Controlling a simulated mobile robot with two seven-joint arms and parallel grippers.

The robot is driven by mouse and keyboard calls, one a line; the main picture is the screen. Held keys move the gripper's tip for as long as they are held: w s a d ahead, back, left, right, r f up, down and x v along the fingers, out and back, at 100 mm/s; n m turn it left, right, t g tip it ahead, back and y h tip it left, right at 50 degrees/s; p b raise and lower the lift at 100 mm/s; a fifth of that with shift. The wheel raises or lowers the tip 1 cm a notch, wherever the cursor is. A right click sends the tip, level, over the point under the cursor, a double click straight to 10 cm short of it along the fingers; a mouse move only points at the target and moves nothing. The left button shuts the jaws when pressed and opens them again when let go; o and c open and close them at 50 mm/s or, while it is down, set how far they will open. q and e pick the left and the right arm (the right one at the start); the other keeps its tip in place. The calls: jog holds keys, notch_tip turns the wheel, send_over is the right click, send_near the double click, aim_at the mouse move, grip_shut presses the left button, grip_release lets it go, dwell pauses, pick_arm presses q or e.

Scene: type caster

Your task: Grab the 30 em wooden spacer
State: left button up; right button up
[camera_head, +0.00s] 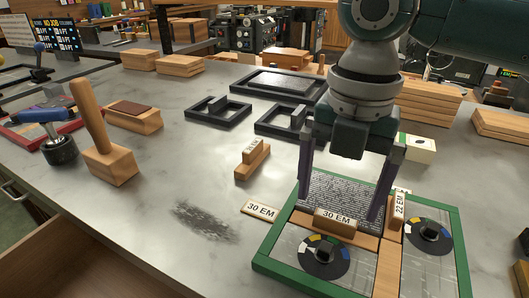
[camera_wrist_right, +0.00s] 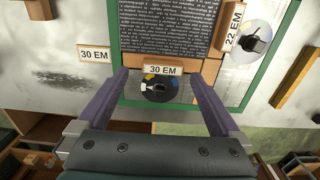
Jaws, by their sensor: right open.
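The wooden spacer marked 30 EM (camera_head: 336,223) lies in the green-framed tray (camera_head: 455,240), along the lower edge of the dark text block (camera_head: 345,196). It also shows in the wrist view (camera_wrist_right: 162,69). My right gripper (camera_head: 338,210) is open, pointing down over the tray. In the wrist view its two fingertips (camera_wrist_right: 160,75) appear on either side of the spacer with gaps; I cannot tell the exact height. A flat 30 EM label (camera_head: 261,211) lies on the table left of the tray. My left gripper is not in view.
A 22 EM spacer (camera_head: 398,207) stands close to the right finger. Two dark discs (camera_head: 323,257) (camera_head: 430,233) sit in the tray. A small wooden block (camera_head: 252,160), a mallet (camera_head: 104,145) and black frames (camera_head: 218,111) stand farther left and back. Grey tabletop left of the tray is mostly clear.

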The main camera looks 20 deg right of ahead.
aim_at(336, 217)
jog(key=f, duration=0.4)
jog(key=shift+s+d, duration=0.1)
jog(key=shift+s, duration=0.1)
jog(key=c, duration=1.3)
jog(key=shift+r, duration=0.1)
